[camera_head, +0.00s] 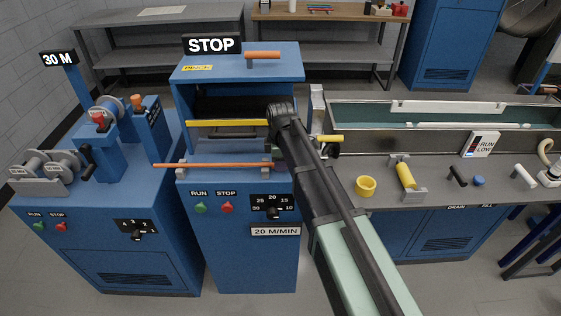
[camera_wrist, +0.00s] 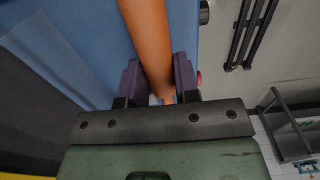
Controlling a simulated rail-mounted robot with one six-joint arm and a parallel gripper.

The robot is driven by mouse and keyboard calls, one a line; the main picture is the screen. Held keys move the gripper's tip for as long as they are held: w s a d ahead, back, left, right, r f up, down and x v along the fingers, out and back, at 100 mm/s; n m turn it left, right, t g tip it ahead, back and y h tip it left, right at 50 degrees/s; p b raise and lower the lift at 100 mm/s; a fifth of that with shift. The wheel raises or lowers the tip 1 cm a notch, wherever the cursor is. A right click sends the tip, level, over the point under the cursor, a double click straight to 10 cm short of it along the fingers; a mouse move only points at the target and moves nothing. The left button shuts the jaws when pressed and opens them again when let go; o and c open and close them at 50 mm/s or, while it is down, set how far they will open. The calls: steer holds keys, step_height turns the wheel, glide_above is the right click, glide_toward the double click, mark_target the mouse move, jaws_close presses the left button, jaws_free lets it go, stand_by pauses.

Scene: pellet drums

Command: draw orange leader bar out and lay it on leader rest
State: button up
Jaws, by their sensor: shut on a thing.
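The long thin orange leader bar (camera_head: 215,165) runs level across the front of the middle blue machine in the head view. Its left end sticks out past the machine's left side; its right end passes behind my arm. Small grey brackets, perhaps the leader rest (camera_head: 267,162), stand at the bar's level on the machine's front ledge. I cannot tell whether the bar touches them. In the wrist view my gripper (camera_wrist: 160,95) is shut on the orange bar (camera_wrist: 150,40), with a purple finger on each side. The fingers are hidden in the head view.
The middle machine has a STOP sign (camera_head: 212,45), an orange handle (camera_head: 262,54) on top and a yellow bar (camera_head: 228,123) across its opening. A winder stands left. The bench at right holds a trough (camera_head: 365,150), a yellow cup (camera_head: 365,186) and a yellow roller (camera_head: 405,175).

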steer(key=shift+f, duration=0.2)
steer(key=o, duration=1)
steer(key=shift+o, duration=0.2)
step_height(320, 180, up, 11)
steer(key=p, duration=1)
steer(key=shift+f, duration=0.1)
steer(key=s+d+m, duration=0.5)
steer(key=s+m, duration=0.3)
steer(key=s, duration=0.2)
steer(key=s+d+m, duration=0.6)
steer(key=s+m, duration=0.3)
steer(key=s, duration=0.2)
steer(key=shift+s+d+f, duration=0.15)
steer(key=shift+d+f, duration=0.05)
steer(key=shift+d, duration=0.05)
